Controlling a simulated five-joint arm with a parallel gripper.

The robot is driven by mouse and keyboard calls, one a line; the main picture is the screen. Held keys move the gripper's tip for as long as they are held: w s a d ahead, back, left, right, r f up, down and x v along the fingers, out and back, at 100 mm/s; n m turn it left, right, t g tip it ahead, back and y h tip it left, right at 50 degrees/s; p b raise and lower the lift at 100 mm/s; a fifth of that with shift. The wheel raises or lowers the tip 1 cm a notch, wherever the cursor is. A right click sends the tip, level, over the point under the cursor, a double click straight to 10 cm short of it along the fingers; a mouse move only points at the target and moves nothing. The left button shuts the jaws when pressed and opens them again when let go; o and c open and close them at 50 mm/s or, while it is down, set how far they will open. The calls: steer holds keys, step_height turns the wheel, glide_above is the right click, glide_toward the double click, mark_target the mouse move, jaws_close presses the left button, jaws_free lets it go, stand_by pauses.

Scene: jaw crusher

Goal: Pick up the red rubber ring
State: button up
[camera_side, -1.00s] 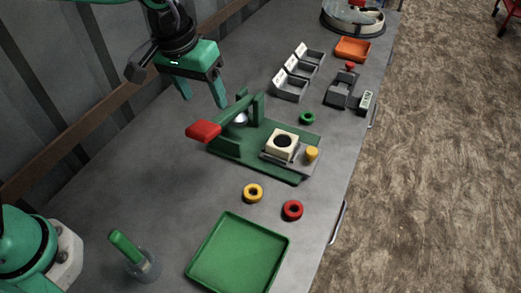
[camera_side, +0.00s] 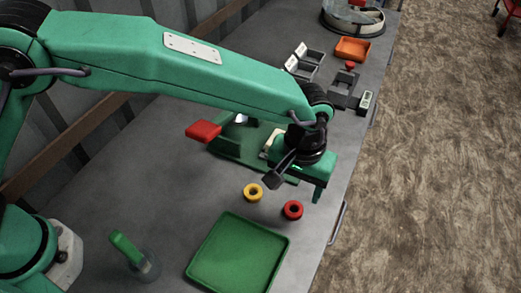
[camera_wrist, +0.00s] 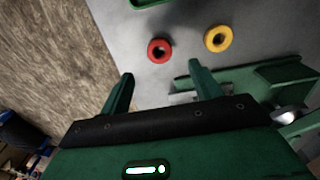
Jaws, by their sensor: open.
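The red rubber ring (camera_side: 292,210) lies flat on the grey bench, right of the yellow ring (camera_side: 253,192) and close to the bench's right edge. In the wrist view the red ring (camera_wrist: 160,50) lies ahead of my gripper (camera_wrist: 162,82), roughly centred between the fingers but beyond their tips. My gripper (camera_side: 300,188) is open and empty, above the bench and a little behind the red ring in the side view. One fingertip is hidden behind the wrist there. The yellow ring (camera_wrist: 218,39) is to the right of the red one in the wrist view.
A green tray (camera_side: 262,284) lies in front of the rings. The green press with a red handle (camera_side: 203,131) stands behind them, partly covered by my arm. Bare bench surrounds the rings.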

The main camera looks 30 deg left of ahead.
mark_target(294, 208)
steer(key=shift+f, duration=1.35)
steer(key=shift+f, duration=0.1)
steer(key=shift+f, duration=2.5)
steer(key=c, duration=1.1)
